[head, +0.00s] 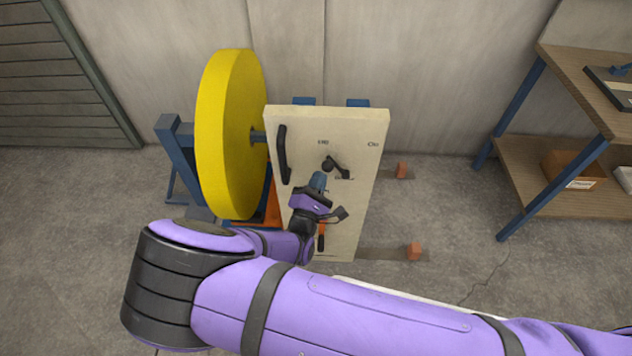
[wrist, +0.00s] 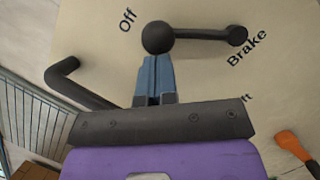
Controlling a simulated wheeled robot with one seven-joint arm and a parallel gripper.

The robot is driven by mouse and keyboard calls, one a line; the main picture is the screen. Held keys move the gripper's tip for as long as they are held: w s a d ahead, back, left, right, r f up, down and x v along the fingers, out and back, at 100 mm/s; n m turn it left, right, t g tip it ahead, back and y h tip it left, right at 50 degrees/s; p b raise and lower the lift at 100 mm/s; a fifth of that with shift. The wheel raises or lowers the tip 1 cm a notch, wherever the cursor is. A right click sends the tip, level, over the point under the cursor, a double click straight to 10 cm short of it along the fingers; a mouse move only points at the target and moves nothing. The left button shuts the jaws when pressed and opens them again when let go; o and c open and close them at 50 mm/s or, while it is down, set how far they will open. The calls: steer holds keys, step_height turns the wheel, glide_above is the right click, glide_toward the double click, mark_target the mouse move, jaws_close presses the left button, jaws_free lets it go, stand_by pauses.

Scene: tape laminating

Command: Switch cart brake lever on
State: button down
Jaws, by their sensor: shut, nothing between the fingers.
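The cart's cream panel (head: 350,225) faces my arm. The brake lever (head: 338,169) is a black arm with a round knob, and it also shows in the wrist view (wrist: 195,35). Its pivot end is by the word "Brake"; its knob points toward the "Off" label (wrist: 128,19). The "On" label (head: 372,144) is at the panel's upper right in the head view. My gripper (head: 319,176) is shut and empty. Its blue fingertips (wrist: 153,62) are right at the knob; I cannot tell whether they touch it.
A black handle (head: 283,155) is left of the lever. An orange lever (head: 321,232) is lower on the panel, partly hidden by my wrist. A big yellow roll (head: 231,135) is at left.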

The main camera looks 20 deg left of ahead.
mark_target(331, 168)
steer(key=shift+w+d+r+m, duration=0.1)
steer(key=shift+d+r+m, duration=0.25)
steer(key=shift+m, duration=0.45)
steer(key=d+r+m, duration=0.1)
steer(key=m+g+h, duration=0.1)
steer(key=m, duration=0.1)
steer(key=shift+w+d+r, duration=0.25)
steer(key=shift+d+r, duration=0.1)
steer(key=shift+r, duration=0.05)
steer(key=w+d+m+g, duration=0.1)
steer(key=d+m+g, duration=0.2)
steer(key=d+m, duration=0.4)
steer(key=shift+w+d+r+m, duration=0.35)
steer(key=shift+r+m, duration=0.1)
steer(key=shift+m, duration=0.45)
